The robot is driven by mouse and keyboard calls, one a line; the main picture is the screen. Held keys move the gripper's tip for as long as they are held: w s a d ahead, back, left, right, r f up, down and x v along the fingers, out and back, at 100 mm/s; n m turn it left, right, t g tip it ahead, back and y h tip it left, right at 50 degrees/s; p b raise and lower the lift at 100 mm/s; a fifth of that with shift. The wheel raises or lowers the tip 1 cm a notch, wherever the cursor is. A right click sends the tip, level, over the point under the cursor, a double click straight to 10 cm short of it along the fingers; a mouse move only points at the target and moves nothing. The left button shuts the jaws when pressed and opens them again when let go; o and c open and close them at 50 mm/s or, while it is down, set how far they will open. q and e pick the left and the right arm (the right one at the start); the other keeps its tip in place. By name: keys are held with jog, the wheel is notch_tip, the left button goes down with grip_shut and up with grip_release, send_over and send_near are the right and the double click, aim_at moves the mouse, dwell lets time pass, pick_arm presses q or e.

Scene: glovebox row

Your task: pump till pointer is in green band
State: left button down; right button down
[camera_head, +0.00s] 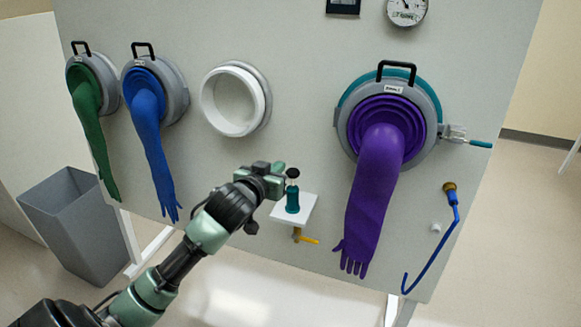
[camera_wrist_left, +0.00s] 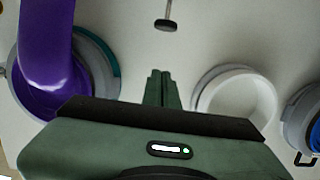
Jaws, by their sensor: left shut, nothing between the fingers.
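The teal hand pump (camera_head: 292,200) stands upright on a small white shelf (camera_head: 309,206) on the panel, with a black knob (camera_head: 292,173) on top. My left gripper (camera_head: 279,168) is shut and empty, close to the knob in the head view. In the left wrist view the shut fingers (camera_wrist_left: 161,88) are apart from a black knob (camera_wrist_left: 165,25) on a thin rod, with a gap between. The round gauge (camera_head: 407,10) is at the panel's top edge, partly cut off. Its pointer and green band are too small to read. My right gripper is not in view.
The purple glove (camera_head: 376,190) hangs right of the pump; a white open ring (camera_head: 232,100) is up and left. A yellow lever (camera_head: 309,240) sits below the shelf. Blue (camera_head: 150,130) and green (camera_head: 88,120) gloves hang left; a blue hooked rod (camera_head: 433,250) hangs right. A grey bin (camera_head: 75,225) stands at left.

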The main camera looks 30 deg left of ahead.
pick_arm(q)
jog(key=p, duration=0.3)
send_over(291, 177)
notch_tip(291, 177, down, 2)
jog(key=shift+w+a+f, duration=0.1)
jog(key=shift+w+f, duration=0.05)
jog(key=shift+f, duration=0.05)
notch_tip(291, 177, down, 3)
jog(key=shift+s+f+p, duration=0.25)
jog(key=shift+f+p, duration=0.1)
jog(key=shift+f, duration=0.25)
